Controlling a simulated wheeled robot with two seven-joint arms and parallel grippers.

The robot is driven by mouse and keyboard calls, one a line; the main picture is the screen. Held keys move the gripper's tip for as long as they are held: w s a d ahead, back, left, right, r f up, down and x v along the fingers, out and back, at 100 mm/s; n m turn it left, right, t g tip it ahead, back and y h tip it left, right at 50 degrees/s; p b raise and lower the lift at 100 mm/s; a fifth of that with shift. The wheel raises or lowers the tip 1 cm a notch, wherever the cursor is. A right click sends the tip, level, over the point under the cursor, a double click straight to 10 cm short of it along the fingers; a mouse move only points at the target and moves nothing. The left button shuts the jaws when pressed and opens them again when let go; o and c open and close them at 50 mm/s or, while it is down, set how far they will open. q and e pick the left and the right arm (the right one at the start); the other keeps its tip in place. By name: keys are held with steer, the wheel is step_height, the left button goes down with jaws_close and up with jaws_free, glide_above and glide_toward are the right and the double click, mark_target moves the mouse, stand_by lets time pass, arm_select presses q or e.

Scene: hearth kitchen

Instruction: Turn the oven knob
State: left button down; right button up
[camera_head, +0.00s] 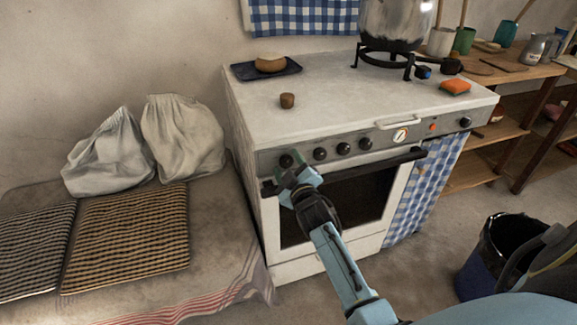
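The white oven (330,104) stands against the wall with a grey front panel. A row of black knobs runs along the left of the panel: the leftmost knob (286,161), a second knob (320,153), a third knob (343,148) and a fourth knob (365,143). A single knob (465,122) is at the far right end. My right gripper (290,172) is at the leftmost knob, just in front of and below it. I cannot tell whether it touches the knob or whether its fingers are apart. My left gripper is out of view.
The oven door handle (400,159) sticks out below the panel, close to my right gripper. A dark tray (240,72), small brown cup (287,101) and pot (395,18) stand on top. A bench with two white sacks (183,137) is left. A bucket (480,265) stands right.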

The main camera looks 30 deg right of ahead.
steer(key=shift+s, duration=0.15)
steer(key=shift+s+a, duration=0.1)
steer(key=shift+s, duration=0.15)
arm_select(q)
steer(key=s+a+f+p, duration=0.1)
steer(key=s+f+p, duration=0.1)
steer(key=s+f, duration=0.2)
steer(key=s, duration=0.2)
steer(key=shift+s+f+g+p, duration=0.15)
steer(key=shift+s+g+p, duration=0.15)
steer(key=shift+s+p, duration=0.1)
arm_select(e)
steer(key=v, duration=1.2)
steer(key=shift+s, duration=0.3)
steer(key=shift+a, duration=0.1)
